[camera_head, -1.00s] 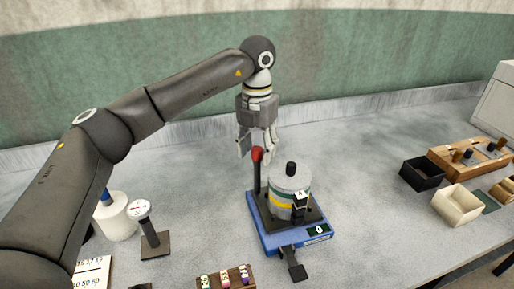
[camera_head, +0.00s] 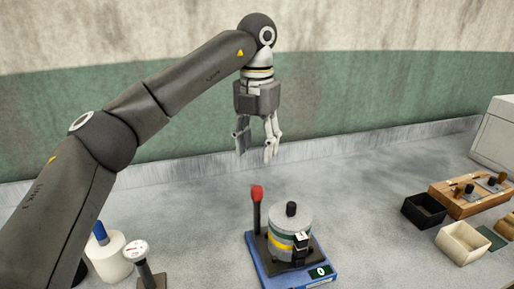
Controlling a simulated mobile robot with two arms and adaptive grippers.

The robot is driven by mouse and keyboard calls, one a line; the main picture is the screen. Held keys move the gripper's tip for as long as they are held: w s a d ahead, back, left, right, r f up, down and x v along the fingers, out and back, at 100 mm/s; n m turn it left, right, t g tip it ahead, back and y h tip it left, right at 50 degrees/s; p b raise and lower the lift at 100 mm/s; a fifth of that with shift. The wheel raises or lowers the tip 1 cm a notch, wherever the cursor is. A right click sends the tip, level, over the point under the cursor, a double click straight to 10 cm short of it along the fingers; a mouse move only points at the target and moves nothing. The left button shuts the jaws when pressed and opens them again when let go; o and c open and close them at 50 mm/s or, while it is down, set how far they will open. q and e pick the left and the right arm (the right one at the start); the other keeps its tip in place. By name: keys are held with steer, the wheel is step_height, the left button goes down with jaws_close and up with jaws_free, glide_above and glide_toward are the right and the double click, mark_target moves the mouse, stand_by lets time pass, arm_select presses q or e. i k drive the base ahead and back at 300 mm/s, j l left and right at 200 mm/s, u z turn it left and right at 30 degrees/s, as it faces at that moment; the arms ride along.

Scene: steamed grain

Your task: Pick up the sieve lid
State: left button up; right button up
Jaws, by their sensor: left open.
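The sieve stack (camera_head: 289,235) is a grey cylinder with green and yellow bands, standing on a blue-based device (camera_head: 265,269). Its grey lid (camera_head: 274,217) is on top, with a black knob (camera_head: 291,209) in the middle. My left gripper (camera_head: 256,154) points down in the air, above and slightly left of the stack, with its fingers apart and nothing between them. It does not touch the lid. My right gripper is not in view.
A post with a red knob (camera_head: 257,193) rises beside the stack at its left. A white cylinder (camera_head: 108,259) and a dial on a stand (camera_head: 136,253) are at left. Black box (camera_head: 424,211), cream box (camera_head: 462,243) and wooden block (camera_head: 470,199) stand at right.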

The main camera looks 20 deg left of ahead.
mark_target(287, 216)
steer(key=k+l, duration=0.2)
steer(key=k, duration=0.3)
steer(key=k+l, duration=0.2)
steer(key=k, duration=0.25)
steer(key=k+l, duration=0.25)
steer(key=k, duration=0.25)
